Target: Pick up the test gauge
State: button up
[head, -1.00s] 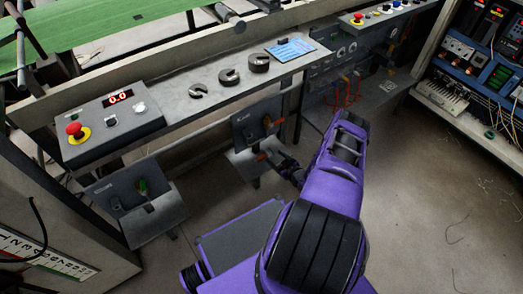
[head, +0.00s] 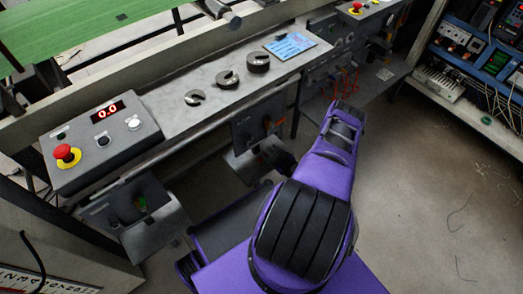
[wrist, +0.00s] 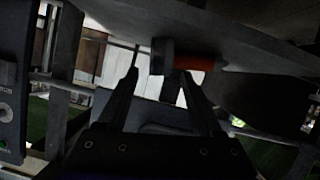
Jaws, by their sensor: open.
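A piece with an orange-red grip and a grey round head, which I take to be the test gauge (wrist: 195,63), lies across the top middle of the wrist view. It is just beyond the fingertips of my gripper (wrist: 159,78). The fingers are apart and nothing is held between them. In the head view my gripper (head: 277,157) is small and dark, at the shelf of the middle holder (head: 243,163) below the bench. It hides most of that shelf there, and I cannot tell whether it touches the gauge.
Another holder (head: 135,205) hangs at the left. An equipment rack (head: 480,70) stands at right. Floor at right is mostly clear.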

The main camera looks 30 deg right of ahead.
jog(key=shift+s, duration=0.1)
grip_shut()
jog(key=shift+r, duration=0.15)
dwell(0.5)
